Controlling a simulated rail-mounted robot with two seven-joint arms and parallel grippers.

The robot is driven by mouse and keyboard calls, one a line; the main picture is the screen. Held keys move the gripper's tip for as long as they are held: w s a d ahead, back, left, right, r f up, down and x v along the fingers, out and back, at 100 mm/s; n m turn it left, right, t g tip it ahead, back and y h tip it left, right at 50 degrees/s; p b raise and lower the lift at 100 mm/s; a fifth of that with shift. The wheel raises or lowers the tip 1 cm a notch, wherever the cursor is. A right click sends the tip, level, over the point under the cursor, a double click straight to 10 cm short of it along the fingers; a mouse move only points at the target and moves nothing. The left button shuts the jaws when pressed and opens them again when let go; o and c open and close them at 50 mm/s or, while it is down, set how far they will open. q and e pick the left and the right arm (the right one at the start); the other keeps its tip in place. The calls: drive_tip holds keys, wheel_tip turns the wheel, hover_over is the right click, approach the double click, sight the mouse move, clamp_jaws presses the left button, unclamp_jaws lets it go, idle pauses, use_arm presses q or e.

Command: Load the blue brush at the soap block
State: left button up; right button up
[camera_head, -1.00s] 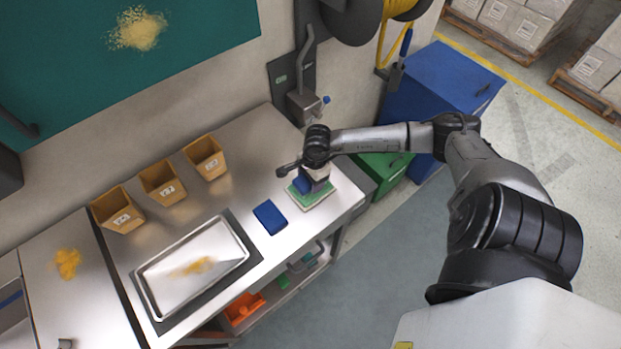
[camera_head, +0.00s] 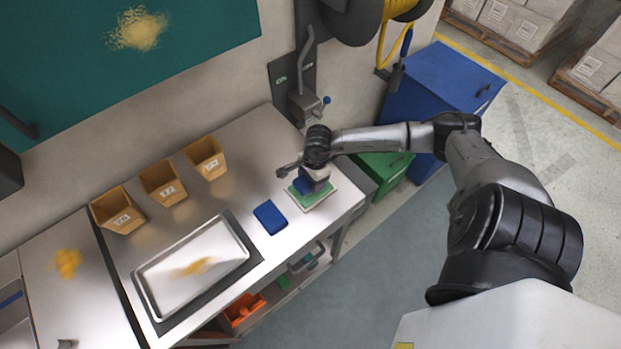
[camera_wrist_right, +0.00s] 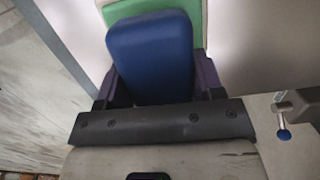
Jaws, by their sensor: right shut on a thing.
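The blue brush (camera_wrist_right: 152,50) is between the fingers of my right gripper (camera_wrist_right: 155,82) in the wrist view; it also shows as a small blue patch under the gripper in the head view (camera_head: 303,187). My right gripper (camera_head: 314,180) is shut on it. The green soap block (camera_head: 314,199) lies on a pale tray at the right end of the steel bench. The brush is over the block, which shows green behind it in the wrist view (camera_wrist_right: 117,13). Whether they touch is hidden. My left gripper is out of view.
A blue pad (camera_head: 270,217) lies just left of the soap block. A metal tray (camera_head: 152,306) with yellow powder and several tan bins (camera_head: 163,182) stand further left.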

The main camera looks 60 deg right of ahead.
drive_tip(key=shift+r+p, duration=1.9)
drive_tip(key=shift+r, duration=1.55)
drive_tip(key=shift+a, duration=0.15)
